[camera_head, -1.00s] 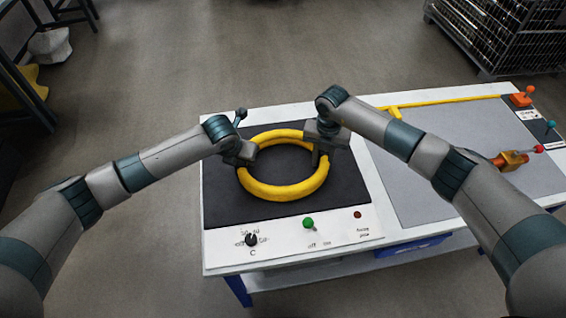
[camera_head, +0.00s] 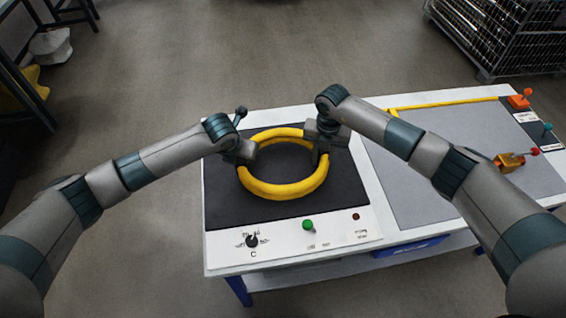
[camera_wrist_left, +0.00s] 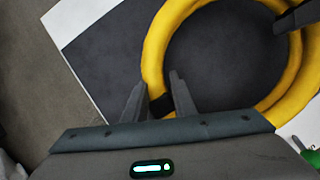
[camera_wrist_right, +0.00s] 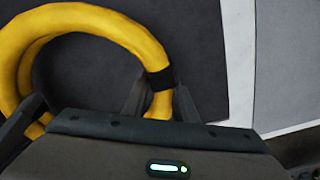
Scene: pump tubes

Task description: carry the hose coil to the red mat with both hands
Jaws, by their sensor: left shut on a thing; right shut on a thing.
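The hose coil is a thick yellow ring (camera_head: 283,190) over the dark panel at the left of the bench. I cannot tell whether it touches the panel. My left gripper (camera_head: 248,154) is shut on its left side; the left wrist view shows the fingers (camera_wrist_left: 160,85) on either side of the yellow tube (camera_wrist_left: 154,55) at a black band. My right gripper (camera_head: 321,156) is shut on its right side, also at a black band in the right wrist view (camera_wrist_right: 160,78). No red mat shows in any view.
The white-edged bench (camera_head: 215,258) has a knob (camera_head: 252,241) and a green-topped switch (camera_head: 308,225) in front of the coil. A grey surface (camera_head: 430,170) to the right is mostly clear, with an orange-brown fitting (camera_head: 508,161) and a yellow pipe (camera_head: 450,101). A wire rack (camera_head: 500,35) stands behind.

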